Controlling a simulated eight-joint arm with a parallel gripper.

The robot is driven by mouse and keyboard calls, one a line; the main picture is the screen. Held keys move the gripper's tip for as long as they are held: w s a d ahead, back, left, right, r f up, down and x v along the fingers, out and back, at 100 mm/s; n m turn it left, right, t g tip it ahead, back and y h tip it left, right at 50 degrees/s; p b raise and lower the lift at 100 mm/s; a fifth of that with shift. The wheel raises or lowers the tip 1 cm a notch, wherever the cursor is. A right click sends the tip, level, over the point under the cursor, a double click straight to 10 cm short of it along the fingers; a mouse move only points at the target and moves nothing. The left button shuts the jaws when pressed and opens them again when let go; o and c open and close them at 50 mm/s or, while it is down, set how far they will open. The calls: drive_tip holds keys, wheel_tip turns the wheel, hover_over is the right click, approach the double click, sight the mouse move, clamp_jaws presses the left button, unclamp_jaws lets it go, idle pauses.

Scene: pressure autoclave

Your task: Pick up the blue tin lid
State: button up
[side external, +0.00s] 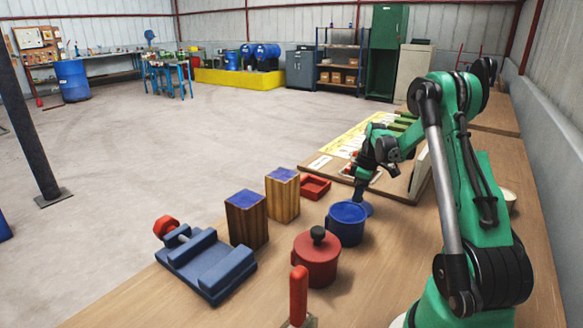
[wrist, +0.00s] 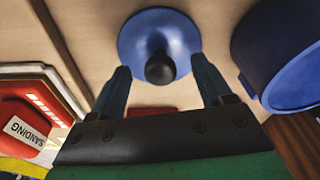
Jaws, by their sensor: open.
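The blue tin lid (wrist: 138,42) is a round blue disc with a black knob (wrist: 160,68), lying on the wooden table in the wrist view. In the side view a sliver of the lid (side external: 367,209) shows just behind the blue pot (side external: 346,228). My gripper (wrist: 160,66) is open, its two blue fingers on either side of the knob, with gaps between them and the knob. In the side view my gripper (side external: 361,198) points down at the lid; its fingertips are hard to make out there. I cannot tell the fingertips' exact height over the lid.
The blue pot also shows close at the right in the wrist view (wrist: 285,60). A red lidded pot (side external: 316,262), a red tray (side external: 314,187), two wooden blocks (side external: 247,220) and a blue vise (side external: 208,265) stand nearby. A board (side external: 322,163) lies behind. A red-handled tool (side external: 299,295) is in front.

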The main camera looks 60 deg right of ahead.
drive_tip(key=shift+f, duration=0.65)
drive_tip(key=shift+c, duration=0.2)
clamp_jaws()
drive_tip(key=shift+r, duration=0.1)
